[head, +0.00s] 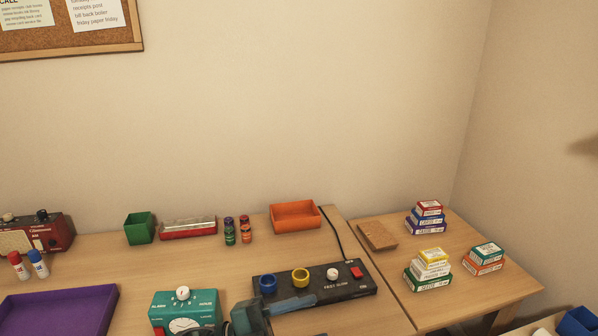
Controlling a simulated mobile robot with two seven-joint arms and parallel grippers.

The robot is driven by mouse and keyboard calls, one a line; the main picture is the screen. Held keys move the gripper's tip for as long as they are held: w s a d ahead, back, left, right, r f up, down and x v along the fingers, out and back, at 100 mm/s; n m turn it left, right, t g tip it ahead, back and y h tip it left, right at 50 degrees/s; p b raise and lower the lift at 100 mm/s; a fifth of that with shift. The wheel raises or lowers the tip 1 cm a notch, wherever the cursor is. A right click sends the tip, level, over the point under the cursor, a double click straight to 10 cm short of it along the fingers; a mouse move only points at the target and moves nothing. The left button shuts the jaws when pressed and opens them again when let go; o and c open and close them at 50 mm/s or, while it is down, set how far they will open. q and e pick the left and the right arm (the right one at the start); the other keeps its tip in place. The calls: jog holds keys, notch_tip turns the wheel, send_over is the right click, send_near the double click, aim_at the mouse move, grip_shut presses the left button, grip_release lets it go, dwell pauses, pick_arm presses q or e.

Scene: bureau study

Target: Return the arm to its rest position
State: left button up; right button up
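One of my grippers (290,305), which I take to be the left, shows at the bottom edge, pointing right. Its blue-grey body and dark finger part lie in front of the black control box (345,287) and beside the teal timer box (185,306). Its fingertips are seen edge-on, so I cannot tell whether they are open or shut. I see nothing held in it. Most of its arm is below the frame. My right gripper is not in view.
The black box carries blue and yellow rings, a white knob and a red switch. A purple tray (62,311) lies at left. Stacked small boxes (430,270) stand on the right table. An orange bin (296,216) and green bin (139,228) stand at the back.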

pick_arm(q)
jog(key=a+f+n+t+y, duration=0.95)
jog(key=n+t+y, duration=0.3)
jog(key=n, duration=0.65)
jog(key=s+a+f+n+g+y+p, duration=0.1)
jog(key=s+a+f+n+g+y, duration=0.4)
jog(key=s+f, duration=0.6)
jog(key=shift+s+a, duration=0.35)
jog(key=shift+s, duration=0.15)
